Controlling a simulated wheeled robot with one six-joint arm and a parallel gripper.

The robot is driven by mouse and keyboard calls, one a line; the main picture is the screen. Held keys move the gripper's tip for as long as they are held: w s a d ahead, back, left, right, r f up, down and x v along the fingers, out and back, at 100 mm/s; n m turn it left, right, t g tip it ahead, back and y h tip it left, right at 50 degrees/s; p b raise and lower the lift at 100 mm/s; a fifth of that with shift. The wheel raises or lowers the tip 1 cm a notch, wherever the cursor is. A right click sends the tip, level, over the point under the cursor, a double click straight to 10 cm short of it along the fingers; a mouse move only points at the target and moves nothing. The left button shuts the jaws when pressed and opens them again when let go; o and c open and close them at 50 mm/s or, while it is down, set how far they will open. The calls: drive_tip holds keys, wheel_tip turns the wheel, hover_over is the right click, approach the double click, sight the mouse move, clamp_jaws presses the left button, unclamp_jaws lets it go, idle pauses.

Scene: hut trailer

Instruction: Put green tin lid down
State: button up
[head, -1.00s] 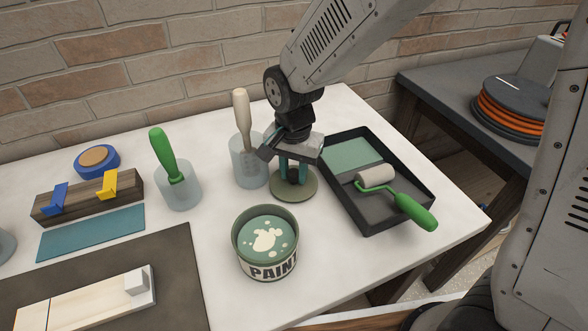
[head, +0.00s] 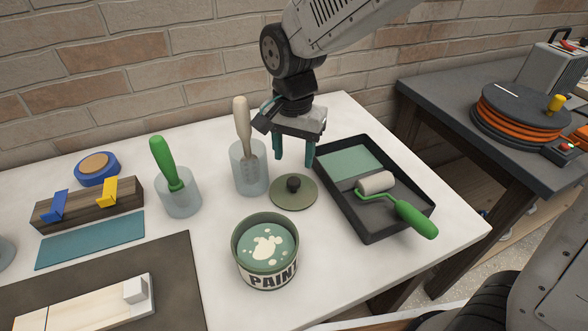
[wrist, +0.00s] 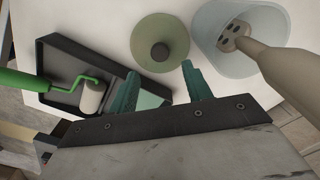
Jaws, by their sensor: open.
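The green tin lid (head: 294,192) lies flat on the white table, its dark knob upward, between the paint tin and the tray. It also shows in the wrist view (wrist: 160,42). My gripper (head: 293,162) is open and empty above and slightly behind the lid, apart from it. In the wrist view its two teal fingers (wrist: 160,85) are spread, with the lid beyond their tips. The open paint tin (head: 265,272) stands in front of the lid, to the left, with green and cream paint inside.
A black roller tray (head: 376,232) with a green-handled roller (head: 415,219) sits close to the lid's right. A clear cup (head: 249,178) holding a cream-handled tool (head: 242,118) stands close to its left. Another cup (head: 178,199) holds a green-handled brush. Bare table (head: 345,265) shows in front.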

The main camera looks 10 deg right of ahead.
drive_tip(key=s+d+r+n, duration=0.1)
drive_tip(key=s+d+r, duration=0.3)
drive_tip(key=d+r, duration=0.15)
drive_tip(key=s+d+r+n, duration=0.2)
drive_tip(key=s+d+r, duration=0.2)
drive_tip(key=d, duration=0.3)
drive_tip(key=s+d+n+t, duration=0.1)
drive_tip(key=s+d+n, duration=0.1)
drive_tip(key=s+d, duration=0.6)
drive_tip(key=s, duration=0.3)
drive_tip(key=shift+s+d+n, duration=0.2)
drive_tip(key=shift+s+n, duration=0.1)
drive_tip(key=shift+n, duration=0.1)
